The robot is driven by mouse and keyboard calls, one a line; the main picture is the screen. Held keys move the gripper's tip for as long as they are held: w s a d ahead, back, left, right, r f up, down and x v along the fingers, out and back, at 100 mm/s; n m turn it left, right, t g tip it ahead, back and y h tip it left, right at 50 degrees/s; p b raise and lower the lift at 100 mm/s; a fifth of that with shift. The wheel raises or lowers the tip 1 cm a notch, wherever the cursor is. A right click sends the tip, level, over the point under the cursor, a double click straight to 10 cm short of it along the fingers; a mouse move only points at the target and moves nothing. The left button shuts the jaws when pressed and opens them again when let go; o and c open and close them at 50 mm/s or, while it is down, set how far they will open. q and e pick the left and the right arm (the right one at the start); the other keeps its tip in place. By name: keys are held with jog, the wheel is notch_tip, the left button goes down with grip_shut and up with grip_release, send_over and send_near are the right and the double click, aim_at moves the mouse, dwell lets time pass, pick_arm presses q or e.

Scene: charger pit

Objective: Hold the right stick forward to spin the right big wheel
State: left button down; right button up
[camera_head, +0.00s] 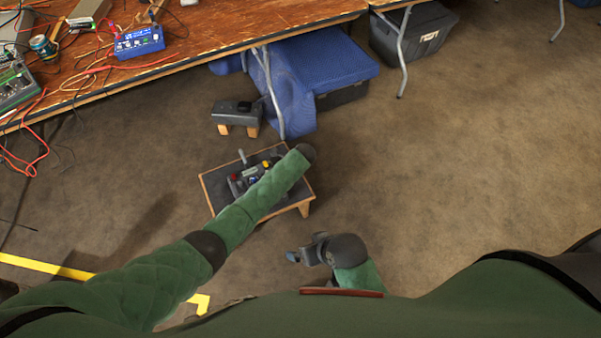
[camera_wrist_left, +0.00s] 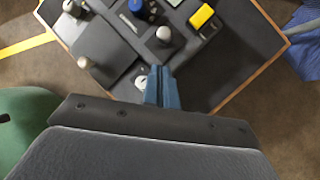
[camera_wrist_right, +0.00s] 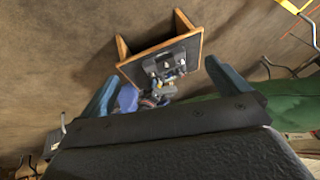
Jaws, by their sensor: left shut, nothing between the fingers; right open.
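A control box (camera_head: 244,178) with sticks and coloured buttons sits on a small, low wooden-edged table (camera_head: 207,188). In the left wrist view, a pale-knobbed stick (camera_wrist_left: 165,36) stands right of centre and another (camera_wrist_left: 72,8) at the upper left; the first appears to be the right stick. My left arm reaches over the table and hides part of the box and my left gripper in the head view. My left gripper (camera_wrist_left: 161,76) is shut and empty, its tips just below the right stick's knob in the picture. My right gripper (camera_head: 302,255) is open and empty, in front of the table. No big wheel is identifiable.
A grey pedal-like block (camera_head: 236,112) on wooden feet stands behind the table. A blue cloth (camera_head: 310,75) drapes over a dark box. A workbench (camera_head: 210,30) with wires and devices runs across the back. Open carpet lies to the right; yellow tape (camera_head: 45,266) marks the floor at left.

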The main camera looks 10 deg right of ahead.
pick_arm(q)
jog(key=shift+s+d+r+p, duration=0.15)
jog(key=shift+s+d+p, duration=0.25)
jog(key=shift+s+d, duration=0.25)
jog(key=s+d+r, duration=0.3)
jog(key=d+r, duration=0.2)
jog(key=r, duration=0.2)
jog(key=shift+s+d, duration=0.25)
pick_arm(e)
jog(key=shift+g, duration=0.3)
jog(key=v, duration=0.4)
jog(key=shift+w+d, duration=0.15)
jog(key=shift+d, duration=0.25)
